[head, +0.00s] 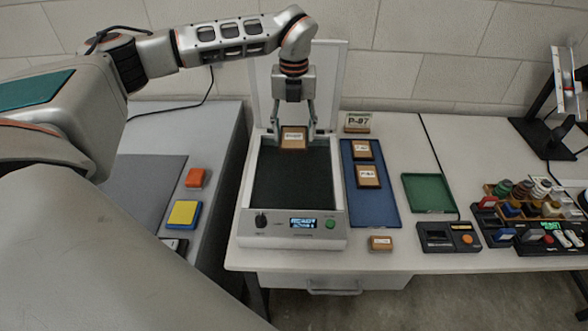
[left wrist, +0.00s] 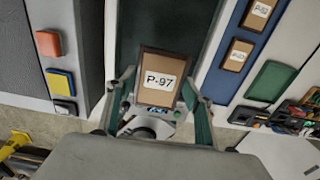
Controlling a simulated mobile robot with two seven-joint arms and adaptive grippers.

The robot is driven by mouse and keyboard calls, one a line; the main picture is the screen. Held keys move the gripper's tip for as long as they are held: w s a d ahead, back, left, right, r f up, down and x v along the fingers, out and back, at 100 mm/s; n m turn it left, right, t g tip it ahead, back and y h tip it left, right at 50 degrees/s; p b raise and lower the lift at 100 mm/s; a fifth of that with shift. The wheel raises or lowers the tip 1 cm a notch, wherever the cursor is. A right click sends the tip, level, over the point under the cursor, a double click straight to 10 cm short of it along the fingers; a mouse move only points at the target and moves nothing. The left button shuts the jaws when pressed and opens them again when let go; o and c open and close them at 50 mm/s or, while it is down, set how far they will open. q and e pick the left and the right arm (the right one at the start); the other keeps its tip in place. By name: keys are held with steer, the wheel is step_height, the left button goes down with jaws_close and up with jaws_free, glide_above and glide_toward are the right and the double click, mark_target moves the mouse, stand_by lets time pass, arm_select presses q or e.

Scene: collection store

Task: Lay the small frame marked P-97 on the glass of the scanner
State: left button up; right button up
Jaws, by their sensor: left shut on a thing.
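My left gripper (head: 293,132) is shut on the small brown frame marked P-97 (head: 293,141). It holds the frame over the far end of the scanner's dark glass (head: 293,182); whether the frame touches the glass I cannot tell. In the left wrist view the frame (left wrist: 159,80) sits between the fingers with its white P-97 label readable. The scanner (head: 245,225) is a pale box with its lid (head: 328,85) standing open behind. My right gripper is not in view.
A blue tray (head: 372,209) right of the scanner holds two similar frames (head: 368,175). Another small frame (head: 380,243) lies near the front edge.

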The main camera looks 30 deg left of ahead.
arm_select(q)
glide_above(294, 177)
step_height(294, 177, down, 11)
steer(key=shift+r, duration=0.1)
step_height(294, 177, down, 3)
steer(key=shift+f, duration=0.3)
steer(key=shift+f, duration=0.2)
steer(key=o, duration=1.1)
steer(key=shift+r, duration=0.1)
